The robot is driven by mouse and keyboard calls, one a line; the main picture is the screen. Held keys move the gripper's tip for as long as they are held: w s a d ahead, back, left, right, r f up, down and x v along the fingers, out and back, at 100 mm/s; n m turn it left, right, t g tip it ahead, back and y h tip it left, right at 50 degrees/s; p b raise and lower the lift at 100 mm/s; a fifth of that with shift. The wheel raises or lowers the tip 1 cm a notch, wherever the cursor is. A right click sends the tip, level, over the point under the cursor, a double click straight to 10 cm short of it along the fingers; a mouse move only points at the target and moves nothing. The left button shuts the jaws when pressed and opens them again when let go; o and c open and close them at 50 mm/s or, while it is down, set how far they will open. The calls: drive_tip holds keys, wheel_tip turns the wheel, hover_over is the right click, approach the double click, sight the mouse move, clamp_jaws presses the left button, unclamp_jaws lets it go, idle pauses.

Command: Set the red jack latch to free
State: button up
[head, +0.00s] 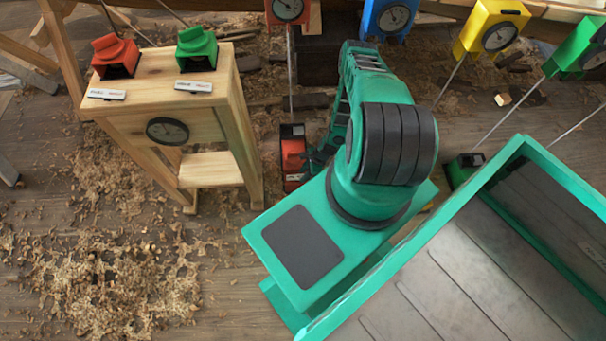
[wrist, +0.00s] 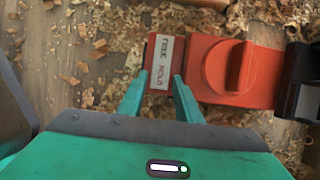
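The red jack (head: 293,155) stands on the floor at centre in the head view, under a rod that rises to a red gauge (head: 287,9). In the wrist view its red body (wrist: 215,88) carries a round knob (wrist: 238,66) with a raised ridge running roughly up and down the picture. Left of it is a white label (wrist: 162,62) that seems to read FREE and HOLD, on a small dark-edged red block. My gripper (wrist: 160,76) is open, its two green fingers at either side of the label in that view. I cannot tell whether they touch the block.
A wooden stand (head: 160,95) at left holds a red box (head: 115,57), a green box (head: 197,48) and a dial. Blue (head: 388,18), yellow (head: 492,28) and green (head: 580,47) gauges line the hull. A green jack (head: 464,168) stands right of my arm. Shavings cover the floor.

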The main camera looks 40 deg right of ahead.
drive_tip(key=shift+a+f, duration=0.1)
drive_tip(key=shift+f, duration=0.05)
drive_tip(key=shift+c, duration=0.3)
drive_tip(key=c, duration=0.7)
drive_tip(key=shift+w+a, duration=0.15)
drive_tip(key=shift+w+a+r+g+h, duration=0.1)
drive_tip(key=shift+a+r+g+h, duration=0.25)
drive_tip(key=shift+g+h, duration=0.5)
drive_tip(key=shift+h, duration=0.25)
drive_tip(key=shift+d, duration=0.1)
drive_tip(key=o, duration=0.8)
drive_tip(key=shift+c, duration=0.2)
drive_tip(key=shift+r, duration=0.1)
